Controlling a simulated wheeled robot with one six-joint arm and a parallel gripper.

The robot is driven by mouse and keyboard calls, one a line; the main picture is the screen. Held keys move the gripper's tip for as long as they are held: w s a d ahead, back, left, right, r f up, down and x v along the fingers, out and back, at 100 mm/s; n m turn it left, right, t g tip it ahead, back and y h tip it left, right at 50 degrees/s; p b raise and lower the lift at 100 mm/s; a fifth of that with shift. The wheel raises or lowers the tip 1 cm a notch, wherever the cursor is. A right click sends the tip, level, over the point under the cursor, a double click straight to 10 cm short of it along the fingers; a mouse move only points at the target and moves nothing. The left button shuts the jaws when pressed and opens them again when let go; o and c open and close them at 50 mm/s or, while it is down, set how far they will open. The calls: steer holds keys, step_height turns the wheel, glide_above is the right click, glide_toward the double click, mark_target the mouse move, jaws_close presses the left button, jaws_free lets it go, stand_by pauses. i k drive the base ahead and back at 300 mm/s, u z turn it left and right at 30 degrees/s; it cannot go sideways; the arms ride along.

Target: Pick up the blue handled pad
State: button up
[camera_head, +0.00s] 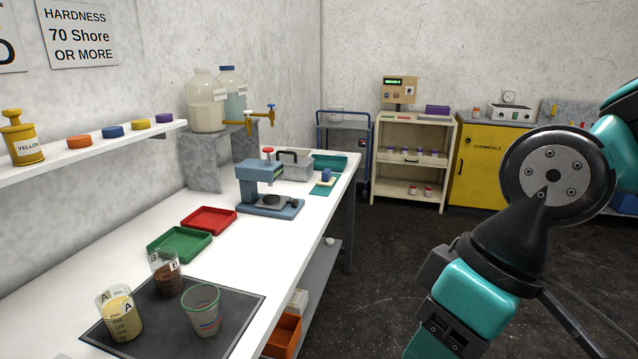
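A small blue block-shaped piece (326,174) sits on a thin teal and yellow base (322,187) near the far right end of the white bench (250,258). It may be the blue handled pad, but it is too small to make out a handle clearly. A low round blue piece (113,132) also lies on the wall shelf, between an orange one and a yellow one. My arm fills the right side of the view, off the bench. My gripper's fingers do not show.
A blue-grey press (262,190) and a grey handled box (293,166) stand beside the blue piece, with a teal tray (329,161) behind it. Red (209,219) and green (180,244) trays and cups on a dark mat (238,318) are nearer. Dark floor is open to the right.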

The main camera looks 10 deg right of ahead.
mark_target(326, 179)
steer(key=u, duration=0.2)
steer(key=k, duration=0.3)
steer(key=z, duration=0.9)
steer(key=i, duration=2.2)
steer(key=u, duration=1.35)
steer(key=i, duration=0.8)
steer(key=u, duration=0.75)
